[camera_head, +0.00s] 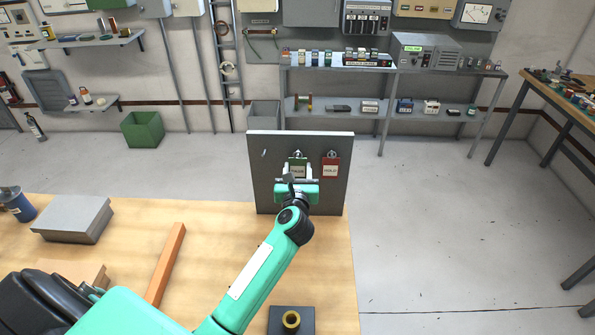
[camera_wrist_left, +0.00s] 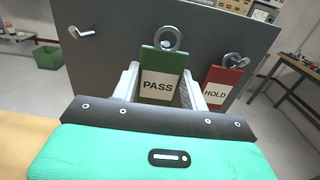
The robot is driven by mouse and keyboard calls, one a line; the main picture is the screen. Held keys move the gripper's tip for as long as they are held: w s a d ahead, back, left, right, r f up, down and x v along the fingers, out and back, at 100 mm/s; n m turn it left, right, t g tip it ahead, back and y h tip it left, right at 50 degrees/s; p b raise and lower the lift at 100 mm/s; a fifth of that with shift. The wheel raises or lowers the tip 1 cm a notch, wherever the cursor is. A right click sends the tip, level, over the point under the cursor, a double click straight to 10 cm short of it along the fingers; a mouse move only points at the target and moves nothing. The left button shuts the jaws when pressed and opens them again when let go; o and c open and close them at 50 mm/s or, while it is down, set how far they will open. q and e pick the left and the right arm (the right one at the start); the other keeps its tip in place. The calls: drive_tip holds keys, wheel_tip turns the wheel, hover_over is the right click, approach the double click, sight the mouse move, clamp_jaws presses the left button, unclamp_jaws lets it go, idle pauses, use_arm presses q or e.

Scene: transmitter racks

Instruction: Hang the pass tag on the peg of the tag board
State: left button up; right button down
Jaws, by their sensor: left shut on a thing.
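The grey tag board (camera_head: 265,190) stands upright on the far right part of the wooden table. My left gripper (camera_head: 297,178) is in front of it, shut on the green pass tag (camera_head: 298,163). In the left wrist view the pass tag (camera_wrist_left: 158,84) is upright between the two fingers, its metal ring on top. A peg tip shows within the ring's outline; I cannot tell whether it passes through. A bare peg (camera_wrist_left: 82,33) is at the board's left. The red hold tag (camera_wrist_left: 216,88) hangs on the right peg. My right gripper is out of view.
On the table are a grey box (camera_head: 75,219), an orange-brown bar (camera_head: 166,262), a blue can (camera_head: 18,205) and a dark block with a brass ring (camera_head: 291,320). The hold tag is close beside my right finger. Shelves stand behind, across open floor.

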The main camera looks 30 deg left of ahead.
use_arm(q)
drive_tip(key=shift+r, duration=0.25)
drive_tip(key=shift+p+v, duration=0.3)
drive_tip(key=shift+v, duration=2.3)
drive_tip(key=shift+f, duration=0.1)
